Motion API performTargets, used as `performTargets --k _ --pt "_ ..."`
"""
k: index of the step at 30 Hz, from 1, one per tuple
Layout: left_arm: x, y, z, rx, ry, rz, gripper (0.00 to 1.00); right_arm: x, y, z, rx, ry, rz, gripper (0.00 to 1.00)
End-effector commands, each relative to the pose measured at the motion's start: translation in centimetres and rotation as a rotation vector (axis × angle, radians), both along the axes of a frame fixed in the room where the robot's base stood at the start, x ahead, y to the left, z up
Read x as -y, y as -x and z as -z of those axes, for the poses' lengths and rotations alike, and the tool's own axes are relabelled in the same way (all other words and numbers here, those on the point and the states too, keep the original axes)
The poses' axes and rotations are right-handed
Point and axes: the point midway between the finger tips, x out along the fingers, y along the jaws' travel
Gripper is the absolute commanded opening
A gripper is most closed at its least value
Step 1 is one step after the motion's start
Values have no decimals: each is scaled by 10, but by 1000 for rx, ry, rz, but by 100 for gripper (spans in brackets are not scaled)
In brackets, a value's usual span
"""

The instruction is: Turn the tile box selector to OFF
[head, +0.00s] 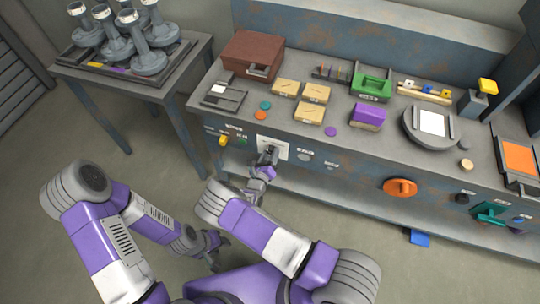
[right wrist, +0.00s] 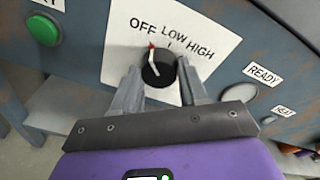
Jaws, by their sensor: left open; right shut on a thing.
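The selector is a round black knob (right wrist: 158,70) on a white plate (right wrist: 118,55) marked OFF, LOW and HIGH. Its white pointer leans up and slightly left, with red at its tip just below the word OFF. My right gripper (right wrist: 156,84) has its two fingers on either side of the knob and is shut on it. In the head view, my right gripper (head: 268,158) is at the plate (head: 272,146) on the bench front and hides most of the knob. My left gripper (head: 217,252) is open and empty, low over the floor, apart from the bench.
A green button (right wrist: 43,30) is left of the plate; a READY label (right wrist: 264,73) is to its right. The bench top holds a brown box (head: 252,54), tan tiles and a green block (head: 371,85). An orange knob (head: 400,187) sticks out further right on the front.

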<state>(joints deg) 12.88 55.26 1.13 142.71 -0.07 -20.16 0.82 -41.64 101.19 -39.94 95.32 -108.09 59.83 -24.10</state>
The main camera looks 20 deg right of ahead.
Motion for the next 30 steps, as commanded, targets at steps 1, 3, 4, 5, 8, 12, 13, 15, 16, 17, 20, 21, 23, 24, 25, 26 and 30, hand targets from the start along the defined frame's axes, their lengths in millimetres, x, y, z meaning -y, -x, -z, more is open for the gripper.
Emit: performTargets --k 1,3,4,5,8,12,13,15,16,17,20,21,23,24,25,26,30 --pt "0 0 0 0 0 0 43 -1 1 2 -8 4 -2 12" --pt "0 0 0 0 0 0 43 -1 1 2 -11 8 -2 12" --pt "0 0 0 0 0 0 43 -1 1 2 -12 9 -2 12" --pt "0 0 0 0 0 0 43 -1 1 2 -12 10 -2 12" --pt "0 0 0 0 0 0 43 -1 1 2 -13 12 -1 12" --pt "0 0 0 0 0 0 43 -1 1 2 -14 11 -2 12" --pt "0 0 0 0 0 0 43 -1 1 2 -14 11 -2 12" --pt "0 0 0 0 0 0 43 -1 1 2 -13 10 -2 47" --pt "0 0 0 0 0 0 43 -1 1 2 -13 10 -2 52" --pt "0 0 0 0 0 0 43 -1 1 2 -13 11 -1 57" --pt "0 0 0 0 0 0 43 -1 1 1 -11 11 -1 68" --pt "0 0 0 0 0 0 43 0 1 1 -10 10 -1 68" --pt "0 0 0 0 0 0 43 0 1 1 -10 10 -1 68" --pt "0 0 0 0 0 0 43 0 0 1 -9 11 -1 68" --pt "0 0 0 0 0 0 43 0 0 1 -9 10 0 68" --pt "0 0 0 0 0 0 43 0 0 1 -9 10 0 68" --pt "0 0 -2 0 0 0 43 -4 5 -1 -8 10 -2 68"
